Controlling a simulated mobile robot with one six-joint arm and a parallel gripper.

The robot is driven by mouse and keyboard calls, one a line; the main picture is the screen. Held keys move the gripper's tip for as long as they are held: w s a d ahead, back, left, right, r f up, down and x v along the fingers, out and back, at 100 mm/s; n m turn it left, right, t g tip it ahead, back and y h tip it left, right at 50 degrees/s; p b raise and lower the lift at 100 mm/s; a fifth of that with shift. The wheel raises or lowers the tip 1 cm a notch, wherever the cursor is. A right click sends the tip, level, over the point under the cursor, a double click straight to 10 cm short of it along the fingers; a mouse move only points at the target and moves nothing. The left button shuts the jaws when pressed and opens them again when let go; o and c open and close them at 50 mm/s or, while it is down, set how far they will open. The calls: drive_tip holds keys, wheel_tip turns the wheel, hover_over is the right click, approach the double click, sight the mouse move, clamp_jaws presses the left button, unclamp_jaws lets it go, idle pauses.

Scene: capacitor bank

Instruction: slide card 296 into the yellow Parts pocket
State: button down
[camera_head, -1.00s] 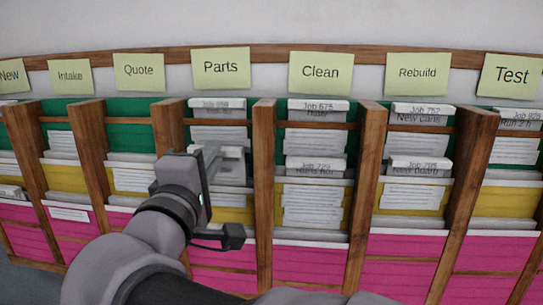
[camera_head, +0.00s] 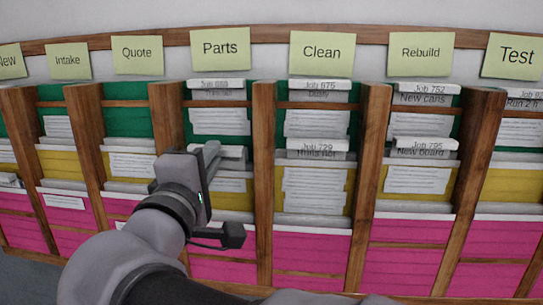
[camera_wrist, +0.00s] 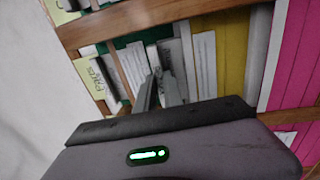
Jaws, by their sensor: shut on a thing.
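My gripper (camera_head: 208,158) is in front of the Parts column, under the Parts label (camera_head: 220,49). It is shut on a card (camera_head: 232,152) at the level of the yellow Parts pocket (camera_head: 236,201). The card's number cannot be read, and my gripper hides its left part. In the wrist view my fingers (camera_wrist: 160,92) point at the column, with the yellow pocket (camera_wrist: 230,60) to their right. I cannot tell how deep the card sits in the pocket. A card marked Job 6-something (camera_head: 221,88) stands in the green pocket above.
Wooden dividers (camera_head: 263,160) stand on both sides of the Parts column. The Clean column to the right holds Job 975 (camera_head: 318,90) and Job 729 (camera_head: 318,150). The Rebuild column holds Job 752 (camera_head: 424,92) and Job 795 (camera_head: 424,147). Pink pockets (camera_head: 312,259) run along the bottom.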

drive_tip(key=shift+f+b, duration=0.35)
drive_tip(key=shift+f, duration=0.05)
drive_tip(key=c, duration=1.4)
unclamp_jaws()
